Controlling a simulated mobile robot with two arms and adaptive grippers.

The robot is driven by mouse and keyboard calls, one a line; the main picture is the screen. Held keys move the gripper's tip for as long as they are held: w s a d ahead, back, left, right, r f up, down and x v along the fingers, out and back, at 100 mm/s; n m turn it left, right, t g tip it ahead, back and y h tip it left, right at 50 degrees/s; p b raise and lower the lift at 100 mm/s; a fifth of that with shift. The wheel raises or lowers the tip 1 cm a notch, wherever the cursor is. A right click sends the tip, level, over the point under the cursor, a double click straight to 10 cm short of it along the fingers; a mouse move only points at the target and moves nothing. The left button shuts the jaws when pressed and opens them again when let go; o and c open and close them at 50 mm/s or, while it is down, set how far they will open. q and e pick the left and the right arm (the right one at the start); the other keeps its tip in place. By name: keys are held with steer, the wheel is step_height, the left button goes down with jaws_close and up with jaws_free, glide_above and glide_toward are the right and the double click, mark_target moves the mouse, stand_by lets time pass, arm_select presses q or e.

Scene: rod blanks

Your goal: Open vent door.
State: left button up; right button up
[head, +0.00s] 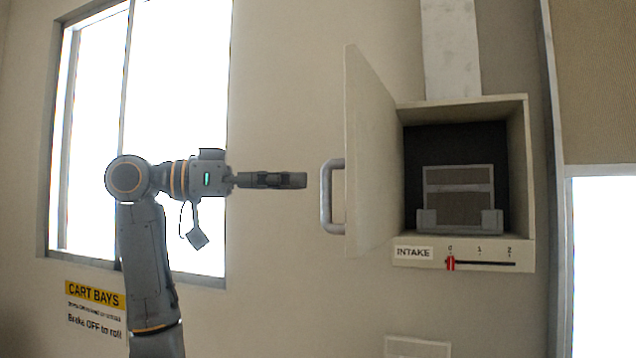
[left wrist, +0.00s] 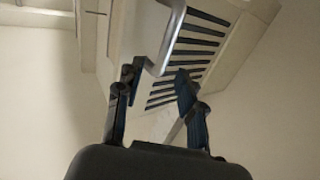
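The vent door (head: 368,150) is a pale panel that stands swung out from the left side of the intake box (head: 518,170), so the box front is open. Its grey bar handle (head: 326,200) is on the door's outer face. My left gripper (head: 304,180) points right at the handle, with a small gap between them in the head view. In the left wrist view, the gripper's two fingers (left wrist: 156,82) are spread apart and empty. The handle (left wrist: 166,45) is just beyond them, in front of the door's dark slats (left wrist: 200,45). My right gripper is not in view.
Inside the box is a framed mesh panel (head: 458,190). Below the opening is an INTAKE label (head: 413,253) and a slider with a red marker (head: 450,263) at 0. A window (head: 175,80) is behind my left arm. The wall between window and door is clear.

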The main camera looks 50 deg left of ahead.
arm_select(q)
steer(key=v, duration=0.5)
steer(key=shift+s, duration=0.2)
stand_by(0.4)
